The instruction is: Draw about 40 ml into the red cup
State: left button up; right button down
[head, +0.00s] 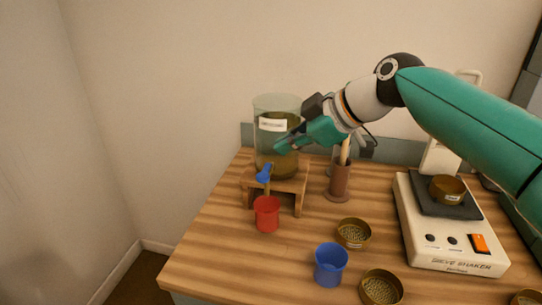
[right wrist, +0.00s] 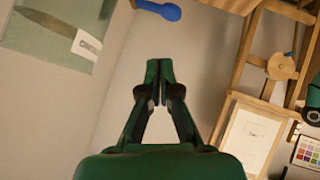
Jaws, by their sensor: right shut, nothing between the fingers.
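The red cup (head: 267,214) stands upright on the table, under the blue tap handle (head: 264,173) of a glass tank (head: 276,104) holding olive-brown liquid. A thin yellowish strip shows between tap and cup; I cannot tell whether it is spout or running liquid. The level inside the cup cannot be made out. My right gripper (head: 281,147) is shut and empty, in front of the tank and above the tap handle. In the right wrist view the shut fingertips (right wrist: 159,72) are apart from the blue handle (right wrist: 158,9). My left gripper is not in view.
The tank stands on a wooden stand (head: 296,188). A blue cup (head: 330,264), brass sieves (head: 353,234) and a sieve shaker (head: 456,245) stand to the right. A brown holder (head: 339,182) stands beside the stand. The table left of the red cup is clear.

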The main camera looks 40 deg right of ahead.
jog(key=shift+d+v, duration=0.15)
jog(key=shift+v, duration=1)
jog(key=shift+d+v, duration=0.1)
jog(key=shift+v, duration=1.05)
jog(key=shift+w, duration=0.25)
